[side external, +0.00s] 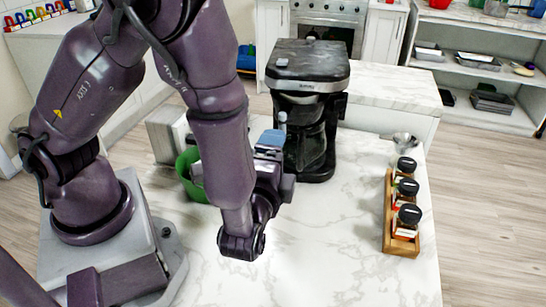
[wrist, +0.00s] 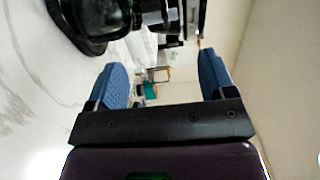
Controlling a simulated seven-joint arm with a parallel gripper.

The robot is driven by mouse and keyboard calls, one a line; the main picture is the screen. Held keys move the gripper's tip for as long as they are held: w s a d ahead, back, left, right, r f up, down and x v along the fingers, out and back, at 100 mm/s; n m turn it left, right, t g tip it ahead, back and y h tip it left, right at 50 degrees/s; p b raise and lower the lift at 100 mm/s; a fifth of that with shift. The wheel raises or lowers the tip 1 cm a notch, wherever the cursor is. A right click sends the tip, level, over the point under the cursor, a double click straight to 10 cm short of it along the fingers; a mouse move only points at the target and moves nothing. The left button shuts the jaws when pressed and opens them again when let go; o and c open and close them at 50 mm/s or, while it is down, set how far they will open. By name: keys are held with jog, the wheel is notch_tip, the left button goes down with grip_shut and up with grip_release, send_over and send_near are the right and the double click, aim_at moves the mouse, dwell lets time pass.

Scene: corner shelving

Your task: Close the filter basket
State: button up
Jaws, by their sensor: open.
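The black coffee maker (side external: 310,66) stands upright on the marble counter, with its glass carafe (side external: 305,148) on the base. The filter basket is not clear to me in either view, so I cannot tell how far open it is. My gripper (side external: 272,140) is just left of the coffee maker, at about carafe height, and partly hidden by my arm. In the wrist view my gripper (wrist: 162,78) shows two blue pads spread wide with nothing between them. Part of the coffee maker (wrist: 85,20) fills the top of that view, beyond the pads.
A wooden rack (side external: 402,240) with several black-lidded jars stands at the counter's right edge, near a small metal cup (side external: 404,142). The front middle of the counter (side external: 320,245) is clear.

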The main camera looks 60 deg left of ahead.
aim_at(307, 109)
jog(key=shift+c, duration=1.3)
jog(key=shift+a+f, duration=0.1)
jog(key=shift+f, duration=0.25)
jog(key=c, duration=0.4)
jog(key=w, duration=0.1)
jog(key=w+n+y, duration=0.1)
jog(key=w+d+f+n+g+y, duration=0.1)
jog(key=c, duration=0.7)
jog(key=w+d+n+g+y, duration=0.1)
jog(key=n+g, duration=0.1)
jog(key=w+d+n+g+y, duration=0.1)
jog(key=w+n+g+y, duration=0.1)
jog(key=shift+w+f, duration=0.15)
jog(key=shift+f, duration=0.05)
grip_shut()
jog(key=w+d+n+g, duration=0.2)
jog(key=d+n+g, duration=0.2)
jog(key=d+g, duration=0.3)
jog(key=s+a+g, duration=0.1)
jog(key=a, duration=1.4)
jog(key=shift+s+a+r+m, duration=0.15)
jog(key=shift+a+r+m, duration=0.05)
jog(key=shift+r+m, duration=0.2)
